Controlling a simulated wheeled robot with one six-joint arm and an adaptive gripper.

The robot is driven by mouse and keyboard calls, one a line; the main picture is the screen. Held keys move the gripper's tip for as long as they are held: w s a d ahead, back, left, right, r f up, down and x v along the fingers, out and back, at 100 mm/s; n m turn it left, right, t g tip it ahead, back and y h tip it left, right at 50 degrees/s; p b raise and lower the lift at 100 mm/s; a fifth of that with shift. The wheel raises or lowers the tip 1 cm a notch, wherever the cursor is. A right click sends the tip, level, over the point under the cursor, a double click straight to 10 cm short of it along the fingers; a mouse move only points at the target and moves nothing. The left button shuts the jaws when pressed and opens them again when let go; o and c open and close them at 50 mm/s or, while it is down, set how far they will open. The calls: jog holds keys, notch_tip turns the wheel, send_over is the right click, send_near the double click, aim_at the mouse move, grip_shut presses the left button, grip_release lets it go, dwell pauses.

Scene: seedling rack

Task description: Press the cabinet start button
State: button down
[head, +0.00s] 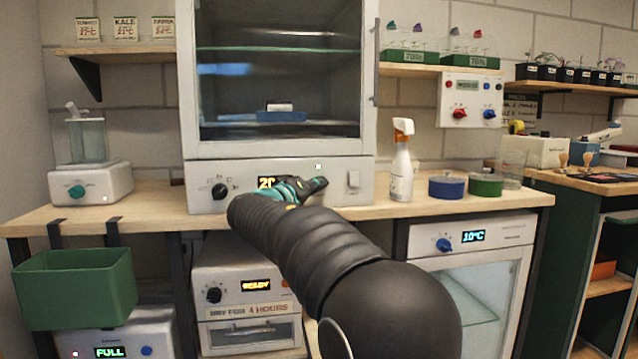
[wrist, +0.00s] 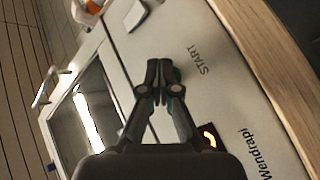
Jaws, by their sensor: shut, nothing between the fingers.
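The cabinet (head: 250,150) is white with a glass door and a control panel below it. My gripper (head: 318,184) is at the front of this panel, between the lit display (head: 266,183) and a white switch. In the wrist view my gripper (wrist: 157,66) is shut and empty, with its fingertips over the panel beside the START label (wrist: 199,60). A green edge, seemingly the start button (wrist: 178,74), shows just right of the fingertips and is mostly hidden by them. I cannot tell whether the fingertips touch it. The head view does not show the button clearly; my gripper covers that spot.
A spray bottle (head: 401,165) and blue and green round containers stand right of the cabinet on the wooden bench (head: 150,202).

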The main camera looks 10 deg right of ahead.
jog(key=shift+s, duration=0.1)
jog(key=shift+s+b, duration=0.7)
jog(key=shift+b, duration=0.2)
jog(key=shift+s+b, duration=2.15)
jog(key=shift+s, duration=0.35)
